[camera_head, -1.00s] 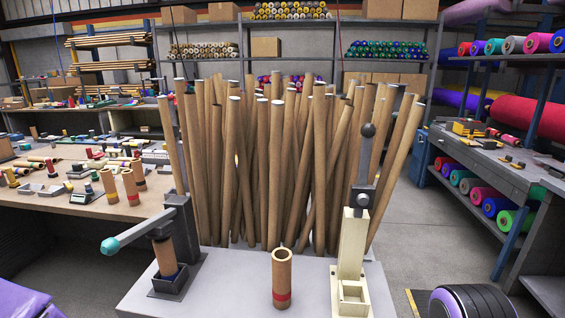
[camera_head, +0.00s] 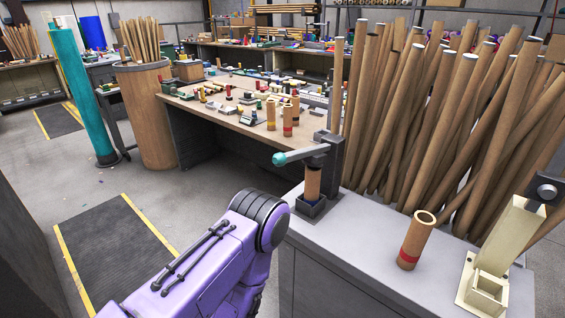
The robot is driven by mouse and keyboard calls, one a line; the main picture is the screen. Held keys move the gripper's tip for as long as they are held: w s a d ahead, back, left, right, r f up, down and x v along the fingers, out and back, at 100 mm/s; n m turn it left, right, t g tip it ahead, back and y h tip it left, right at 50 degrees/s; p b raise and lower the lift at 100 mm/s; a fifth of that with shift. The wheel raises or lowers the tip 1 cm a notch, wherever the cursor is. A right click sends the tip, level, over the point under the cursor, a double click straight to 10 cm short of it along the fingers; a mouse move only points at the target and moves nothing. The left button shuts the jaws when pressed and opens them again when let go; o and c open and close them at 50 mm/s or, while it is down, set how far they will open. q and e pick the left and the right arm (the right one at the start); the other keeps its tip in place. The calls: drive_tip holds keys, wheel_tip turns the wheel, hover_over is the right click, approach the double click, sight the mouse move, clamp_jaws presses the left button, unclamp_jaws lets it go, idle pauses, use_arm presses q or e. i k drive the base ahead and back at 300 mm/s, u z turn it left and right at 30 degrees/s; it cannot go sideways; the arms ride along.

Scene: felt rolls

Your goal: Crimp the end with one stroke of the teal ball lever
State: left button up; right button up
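The teal ball lever (camera_head: 281,158) sticks out to the left from the top of a dark grey press (camera_head: 334,160) on the bench's left end. A brown cardboard tube (camera_head: 313,183) stands upright under the press arm, its foot in a dark square holder (camera_head: 311,208). My purple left arm rises from the bottom of the view, its round joint left of the bench. My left gripper is out of view, and nothing of mine is seen touching the lever. My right gripper is also out of view.
An open tube with a red band (camera_head: 414,243) stands on the grey bench (camera_head: 350,235). Many tall tubes (camera_head: 440,120) stand close behind. Floor at the left is open around a dark mat (camera_head: 115,245).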

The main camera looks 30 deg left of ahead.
sight(313, 157)
drive_tip(key=k, duration=0.4)
drive_tip(key=z, duration=0.95)
drive_tip(key=i, duration=0.9)
drive_tip(key=u, duration=2)
